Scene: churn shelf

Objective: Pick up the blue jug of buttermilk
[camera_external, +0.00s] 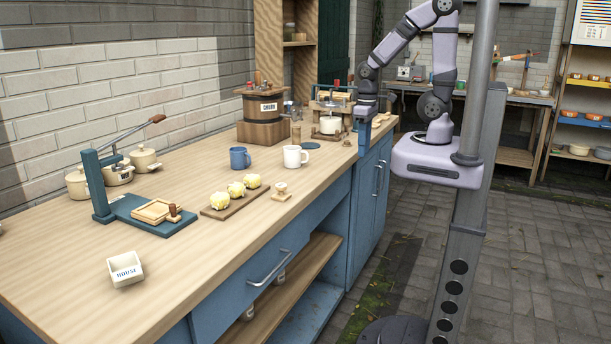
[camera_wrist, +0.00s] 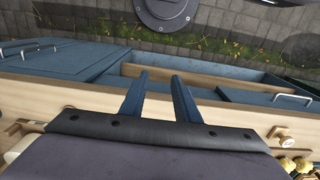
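A blue mug-shaped jug (camera_external: 240,158) stands upright on the wooden counter in the external view, left of a white mug (camera_external: 294,156). I cannot read any label on it, and it does not show in the wrist view. My gripper (camera_external: 362,148) points down near the counter's front right edge, well to the right of the jug. In the wrist view my gripper (camera_wrist: 159,75) has its two blue fingers apart with nothing between them.
A wooden churn (camera_external: 265,132) and a press (camera_external: 331,112) stand behind the mugs. A board with yellow butter lumps (camera_external: 236,189) lies in front. A blue lever press (camera_external: 152,215) and a white box (camera_external: 125,269) are at left.

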